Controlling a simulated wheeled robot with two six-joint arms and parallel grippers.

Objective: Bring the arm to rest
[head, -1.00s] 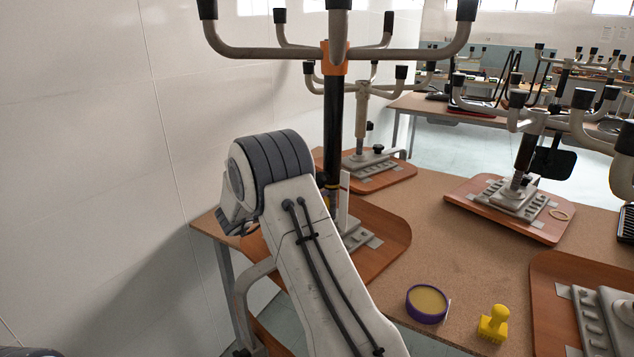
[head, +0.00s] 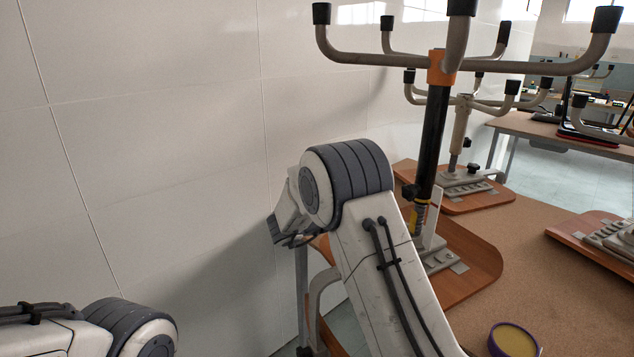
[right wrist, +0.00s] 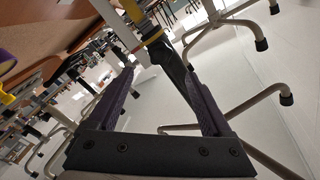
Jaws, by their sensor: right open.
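My right arm's white and grey link (head: 385,270) rises through the middle of the head view, bent at its dark banded joint. Its gripper is hidden there. In the right wrist view my right gripper (right wrist: 163,82) has its two dark purple fingers spread apart. A black post with a yellow ring (right wrist: 172,65) appears between and beyond the fingers; I cannot tell how far off it is. Nothing is visibly gripped. My left arm (head: 90,330) shows only a link and joint at the bottom left of the head view; its gripper is out of view.
A stripped chair with a black column (head: 432,140) and orange collar stands on the wooden table (head: 530,260), close to my right arm. Another chair base (head: 470,185) is behind it. A purple-rimmed round tub (head: 514,342) sits at the front edge. A white wall (head: 150,130) fills the left.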

